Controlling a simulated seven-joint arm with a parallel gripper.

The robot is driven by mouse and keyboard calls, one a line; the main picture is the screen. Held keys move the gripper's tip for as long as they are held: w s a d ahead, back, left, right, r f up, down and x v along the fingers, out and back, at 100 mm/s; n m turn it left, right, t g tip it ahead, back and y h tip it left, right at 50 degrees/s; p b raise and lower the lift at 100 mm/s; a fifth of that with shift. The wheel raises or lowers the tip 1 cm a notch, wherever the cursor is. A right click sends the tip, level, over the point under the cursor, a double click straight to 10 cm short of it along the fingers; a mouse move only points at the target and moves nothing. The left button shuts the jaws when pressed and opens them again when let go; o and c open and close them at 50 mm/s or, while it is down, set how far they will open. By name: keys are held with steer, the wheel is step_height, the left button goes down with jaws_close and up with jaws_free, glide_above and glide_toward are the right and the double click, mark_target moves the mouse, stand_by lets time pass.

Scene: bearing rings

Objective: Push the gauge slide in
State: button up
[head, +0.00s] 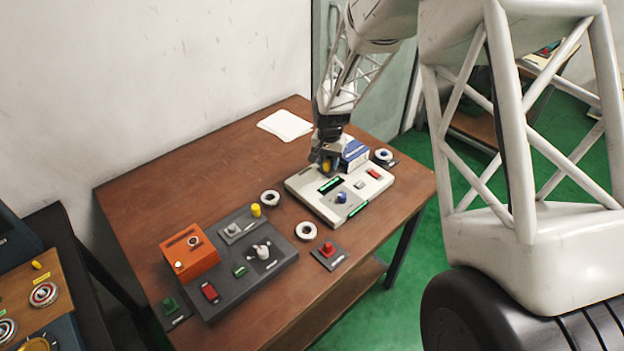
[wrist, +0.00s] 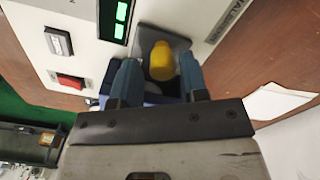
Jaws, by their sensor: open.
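The white gauge unit (head: 320,205) lies on the brown table, with a green display (head: 331,185). A yellow knob (wrist: 162,62) stands on a small grey plate (wrist: 176,42) on the unit; I take this for the gauge slide, though no readable label confirms it. The yellow knob also shows in the head view (head: 326,167), just below my gripper. My gripper (wrist: 157,76) is open, with one blue-grey finger on each side of the knob. I cannot tell whether the fingers touch it.
A blue and white box (head: 355,152) stands close beside my gripper. White rings (head: 270,198) lie on the table. A dark panel (head: 230,285) with an orange box (head: 190,254) and another yellow knob (head: 256,210) stands at the front left. The table's back left is clear apart from paper (head: 285,125).

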steer(key=shift+r, duration=3)
steer(key=shift+s+d+r, duration=0.25)
steer(key=shift+r, duration=0.25)
steer(key=s+d+r+n+t, duration=0.1)
steer(key=s+d+r, duration=0.4)
steer(key=s+r, duration=0.45)
steer(key=s+d+r, duration=0.6)
steer(key=s+r, duration=0.2)
steer(key=s, duration=0.2)
steer(key=s+d+r+n, duration=0.1)
steer(key=s+d, duration=0.1)
steer(key=s, duration=0.9)
steer(key=s+d+r+t, duration=0.1)
steer(key=s+d+r, duration=0.1)
steer(key=s, duration=1)
steer(key=shift+d+n+t, duration=0.3)
steer(key=shift+d+n, duration=0.1)
steer(key=shift+d, duration=0.35)
steer(key=shift+o, duration=0.4)
